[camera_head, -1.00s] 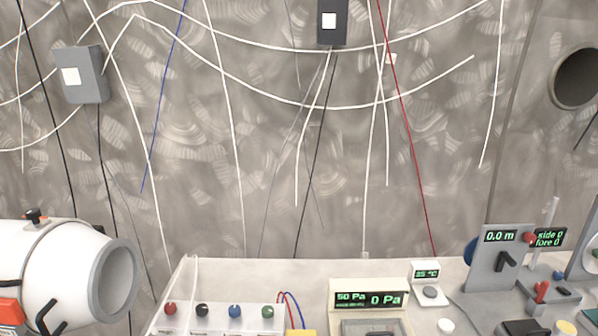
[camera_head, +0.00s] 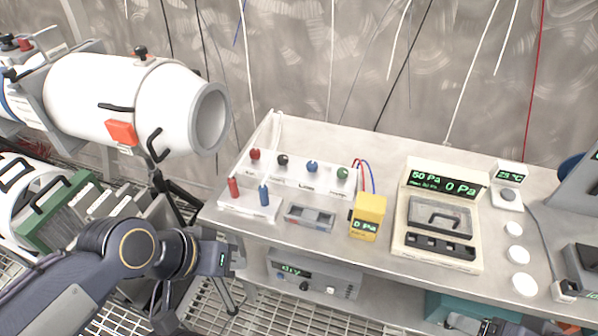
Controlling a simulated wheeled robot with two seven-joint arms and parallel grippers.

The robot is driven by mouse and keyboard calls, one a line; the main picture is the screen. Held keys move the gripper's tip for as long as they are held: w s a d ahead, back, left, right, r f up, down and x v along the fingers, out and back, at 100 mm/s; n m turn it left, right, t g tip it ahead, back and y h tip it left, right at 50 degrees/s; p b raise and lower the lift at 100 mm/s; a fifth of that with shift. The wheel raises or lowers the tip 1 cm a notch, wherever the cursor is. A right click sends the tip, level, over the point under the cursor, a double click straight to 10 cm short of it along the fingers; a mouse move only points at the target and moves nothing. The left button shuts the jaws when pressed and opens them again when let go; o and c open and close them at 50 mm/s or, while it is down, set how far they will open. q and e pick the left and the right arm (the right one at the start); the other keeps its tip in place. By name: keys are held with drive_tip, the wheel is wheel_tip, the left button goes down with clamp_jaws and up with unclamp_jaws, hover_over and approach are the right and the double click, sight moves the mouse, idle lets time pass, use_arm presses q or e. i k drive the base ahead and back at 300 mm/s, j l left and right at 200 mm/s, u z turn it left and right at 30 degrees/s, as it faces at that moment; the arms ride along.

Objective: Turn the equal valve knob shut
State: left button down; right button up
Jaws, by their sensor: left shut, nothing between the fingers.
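A white valve panel (camera_head: 296,174) stands on the steel bench. It carries a row of knobs: a red knob (camera_head: 255,154), a black knob (camera_head: 282,160), a blue knob (camera_head: 312,167) and a green knob (camera_head: 342,173). The labels under them are too small to read, so I cannot tell which is the equal valve knob. My left gripper (camera_head: 226,259) is in front of the bench's left front corner, below and left of the panel. It is shut and empty, touching no knob; its fingertips show poorly. My right gripper is not in view.
A yellow meter (camera_head: 368,217) and a pressure gauge box (camera_head: 440,220) are to the right. A white cylinder (camera_head: 130,100) is at upper left. An instrument (camera_head: 312,276) sits under the bench top.

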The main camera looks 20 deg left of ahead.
sight(282, 159)
drive_tip(key=i+j+u, duration=0.2)
drive_tip(key=j+u, duration=0.15)
drive_tip(key=i+j+u, duration=0.25)
drive_tip(key=u, duration=0.15)
drive_tip(key=j, duration=0.1)
